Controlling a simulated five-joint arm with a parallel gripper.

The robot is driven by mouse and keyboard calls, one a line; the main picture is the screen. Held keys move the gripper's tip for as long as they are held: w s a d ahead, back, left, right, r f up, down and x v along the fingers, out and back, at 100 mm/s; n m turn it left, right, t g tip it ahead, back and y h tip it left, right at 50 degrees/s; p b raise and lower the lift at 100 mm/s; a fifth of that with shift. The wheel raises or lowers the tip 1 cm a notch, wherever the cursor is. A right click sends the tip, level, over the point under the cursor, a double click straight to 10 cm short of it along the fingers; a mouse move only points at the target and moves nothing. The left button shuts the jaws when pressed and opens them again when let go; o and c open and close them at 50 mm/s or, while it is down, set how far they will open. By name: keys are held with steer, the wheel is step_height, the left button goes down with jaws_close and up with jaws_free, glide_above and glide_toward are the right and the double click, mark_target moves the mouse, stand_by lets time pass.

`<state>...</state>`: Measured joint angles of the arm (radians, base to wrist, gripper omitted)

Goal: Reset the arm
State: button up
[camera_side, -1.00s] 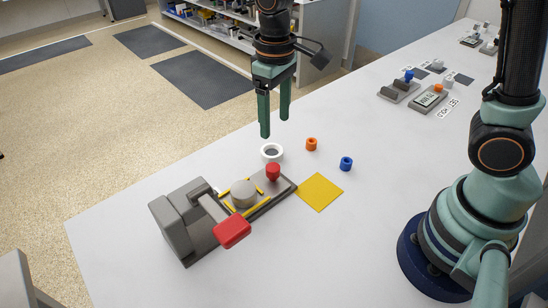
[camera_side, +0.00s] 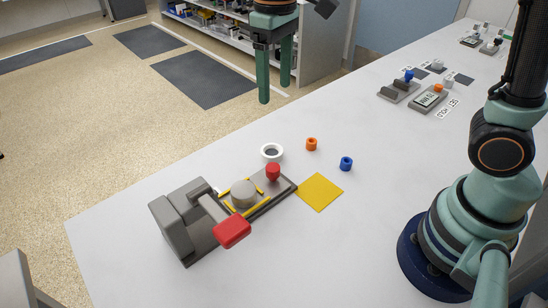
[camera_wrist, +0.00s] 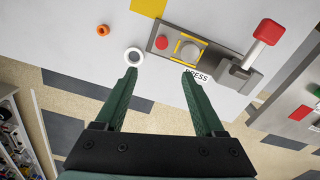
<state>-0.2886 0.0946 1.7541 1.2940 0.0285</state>
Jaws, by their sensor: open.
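My gripper (camera_side: 275,90) is open and empty, raised high above the back edge of the table in the side view. In the wrist view its two green fingers (camera_wrist: 160,75) stand apart with nothing between them. Below it on the table are a white ring (camera_side: 272,153) and a grey press (camera_side: 183,220) with a red-ended lever (camera_side: 232,232), a round grey disc (camera_side: 243,193) and a red knob (camera_side: 273,172). The white ring also shows in the wrist view (camera_wrist: 134,57), close to the left fingertip in the picture but far below it.
An orange piece (camera_side: 311,144), a blue piece (camera_side: 346,163) and a yellow square (camera_side: 320,192) lie right of the press. Grey devices (camera_side: 428,98) stand farther back on the table. A shelf unit (camera_side: 225,40) stands beyond the table. The air around my gripper is clear.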

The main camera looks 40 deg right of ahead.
steer(key=shift+d, duration=0.1)
steer(key=s+d+m+t, duration=0.3)
steer(key=s+d+t, duration=0.2)
steer(key=s+d, duration=0.3)
steer(key=shift+s+d+r+t, duration=0.2)
steer(key=shift+d+r+t, duration=0.1)
steer(key=shift+d, duration=1.1)
